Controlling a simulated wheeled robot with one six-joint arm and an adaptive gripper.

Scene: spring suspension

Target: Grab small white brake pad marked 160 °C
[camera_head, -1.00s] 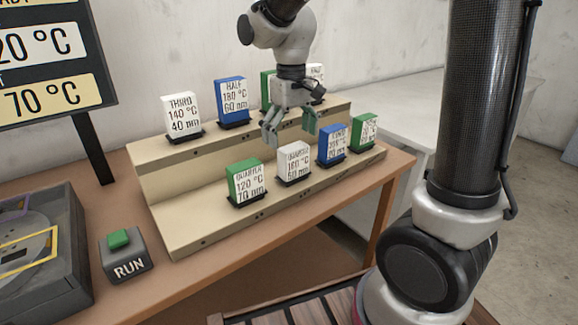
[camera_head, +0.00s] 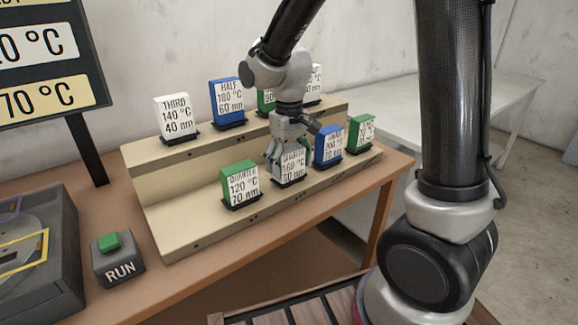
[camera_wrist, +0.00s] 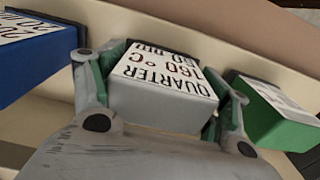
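The white brake pad (camera_head: 290,168) marked QUARTER, 160 °C stands on the lower step of the beige rack, between a green pad (camera_head: 240,183) marked 120 °C and a blue pad (camera_head: 329,145). In the wrist view the white pad (camera_wrist: 163,88) fills the space between my fingers, its printed face showing. My gripper (camera_head: 288,158) is lowered over this pad from above, one finger on each side. The fingers (camera_wrist: 162,100) are spread about the pad's width and look open. Whether they touch its sides cannot be told.
The upper step of the rack (camera_head: 170,223) carries a white pad (camera_head: 176,118) marked THIRD, a blue one (camera_head: 227,102) and others partly behind my arm. Another green pad (camera_head: 360,133) stands at the right end below. A RUN button (camera_head: 118,260) is at the left.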

